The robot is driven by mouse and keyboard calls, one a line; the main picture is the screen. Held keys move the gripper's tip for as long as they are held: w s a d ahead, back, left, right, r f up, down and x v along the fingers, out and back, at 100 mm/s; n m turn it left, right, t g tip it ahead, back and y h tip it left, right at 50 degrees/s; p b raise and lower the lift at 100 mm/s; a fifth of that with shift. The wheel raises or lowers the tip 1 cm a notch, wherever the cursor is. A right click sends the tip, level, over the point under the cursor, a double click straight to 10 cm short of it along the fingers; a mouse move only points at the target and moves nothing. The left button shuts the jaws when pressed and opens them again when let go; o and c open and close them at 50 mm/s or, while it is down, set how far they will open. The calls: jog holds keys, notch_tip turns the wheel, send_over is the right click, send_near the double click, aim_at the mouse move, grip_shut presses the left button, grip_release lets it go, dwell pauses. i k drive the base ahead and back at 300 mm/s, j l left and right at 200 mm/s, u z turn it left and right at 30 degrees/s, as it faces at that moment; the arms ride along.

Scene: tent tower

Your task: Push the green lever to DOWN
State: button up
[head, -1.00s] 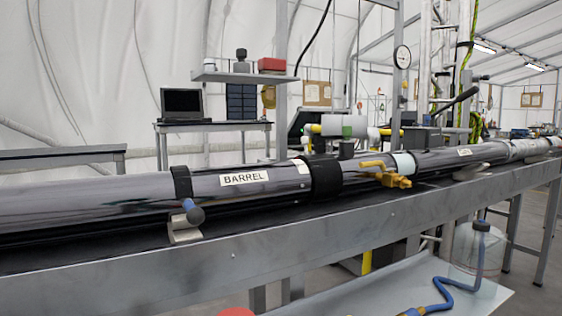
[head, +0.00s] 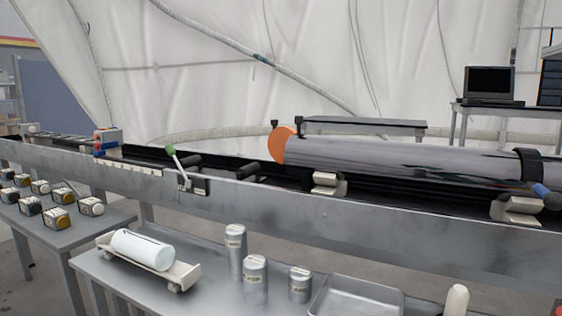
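The green lever (head: 176,162) is on the front side of the long grey metal bench, left of the middle in the head view. Its green knob is at the top, above the bench edge. Its light shaft slants down to the right to a small bracket (head: 193,185) on the bench side. The lever points up, tilted to the left. I cannot read any DOWN marking from here. My gripper is not in view.
The long bench (head: 330,218) crosses the view and carries a dark barrel with an orange end (head: 279,145). In front stand a low table with a white cylinder on a cradle (head: 143,250), metal canisters (head: 236,250) and a tray (head: 355,298). Another table at left holds several small blocks (head: 55,218).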

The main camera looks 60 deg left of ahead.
aim_at(170, 149)
jog(key=u, duration=2.35)
jog(key=j+u, duration=0.15)
jog(key=u, duration=0.4)
jog(key=i+j+u, duration=0.1)
jog(key=i+j, duration=0.7)
jog(key=j+z, duration=0.15)
jog(key=i+l+u, duration=0.15)
